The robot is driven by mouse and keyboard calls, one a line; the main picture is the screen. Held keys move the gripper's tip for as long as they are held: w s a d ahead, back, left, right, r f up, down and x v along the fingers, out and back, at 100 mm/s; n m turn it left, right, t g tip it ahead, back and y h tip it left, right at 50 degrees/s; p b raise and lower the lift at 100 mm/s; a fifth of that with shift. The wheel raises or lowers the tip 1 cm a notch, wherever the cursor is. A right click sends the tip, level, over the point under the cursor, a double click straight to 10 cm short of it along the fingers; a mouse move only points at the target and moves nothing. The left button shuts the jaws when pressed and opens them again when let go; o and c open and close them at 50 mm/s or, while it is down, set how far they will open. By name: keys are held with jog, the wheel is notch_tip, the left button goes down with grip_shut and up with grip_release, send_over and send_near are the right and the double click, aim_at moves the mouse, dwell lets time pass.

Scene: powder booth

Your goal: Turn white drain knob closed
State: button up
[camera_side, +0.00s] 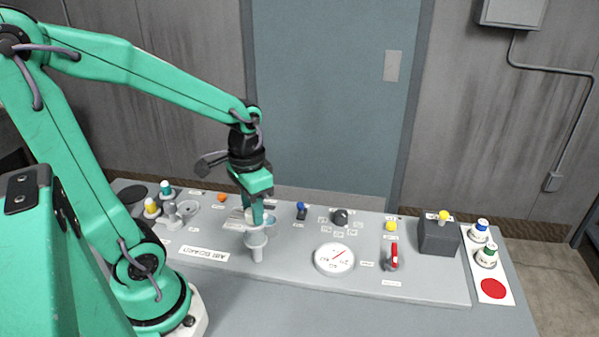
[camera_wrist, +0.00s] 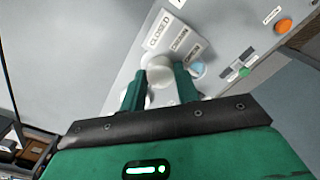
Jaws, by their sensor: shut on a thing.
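The white drain knob (camera_side: 256,240) stands on the grey panel, left of the panel's middle in the side view. My gripper (camera_side: 257,218) reaches down onto it from above, its fingers pointing downward. In the wrist view the round white end of the knob (camera_wrist: 160,74) sits between the two green fingers of my gripper (camera_wrist: 161,86), which are shut on it. A tilted label reading CLOSED (camera_wrist: 158,29) lies just beyond the knob, with smaller labels to its right. The fingers hide part of the knob, so its exact angle is hard to tell.
A round white gauge (camera_side: 334,259) and a red-handled lever (camera_side: 393,257) are to the right. A dark box with a yellow button (camera_side: 438,237) stands farther right. Teal and yellow-topped bottles (camera_side: 152,207) stand at the left. An orange button (camera_wrist: 284,26) shows in the wrist view.

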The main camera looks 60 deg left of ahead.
jog(key=shift+s+d+f+n, duration=0.1)
jog(key=shift+s+n, duration=0.05)
jog(key=shift+n, duration=0.85)
jog(key=o, duration=1)
jog(key=shift+c, duration=0.2)
jog(key=shift+r, duration=3.9)
